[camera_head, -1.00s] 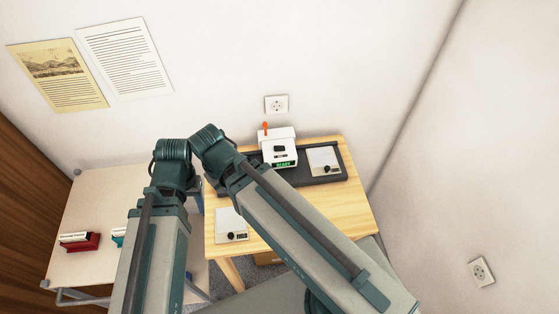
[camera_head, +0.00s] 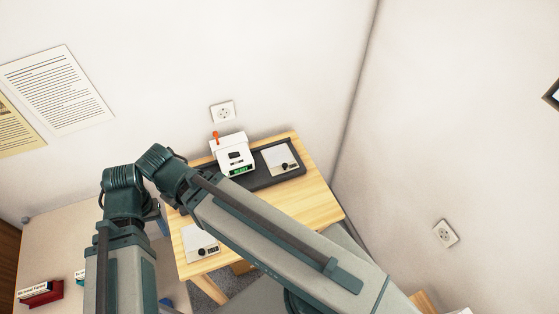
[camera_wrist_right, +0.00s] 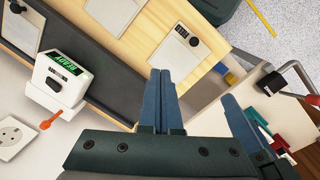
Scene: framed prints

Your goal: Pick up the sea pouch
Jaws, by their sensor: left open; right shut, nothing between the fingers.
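Two flat pale pouch-like sheets, each with a dark round clip or knob, lie on the wooden table: one on the dark tray (camera_head: 276,155), the other near the table's left front corner (camera_head: 196,238). I cannot tell which is the sea pouch. The right wrist view shows both, the tray one (camera_wrist_right: 22,28) and the front one (camera_wrist_right: 172,48). My right gripper (camera_wrist_right: 161,73) is shut and empty, above the table's edge area. My left gripper (camera_head: 160,218) is open, mostly hidden behind the arms in the head view.
A white machine (camera_head: 232,153) with a green READY display and orange lever stands on the dark tray (camera_head: 259,182). A pale side table (camera_head: 60,235) at left holds a red holder (camera_head: 42,296). Wall sockets and printed sheets are on the walls.

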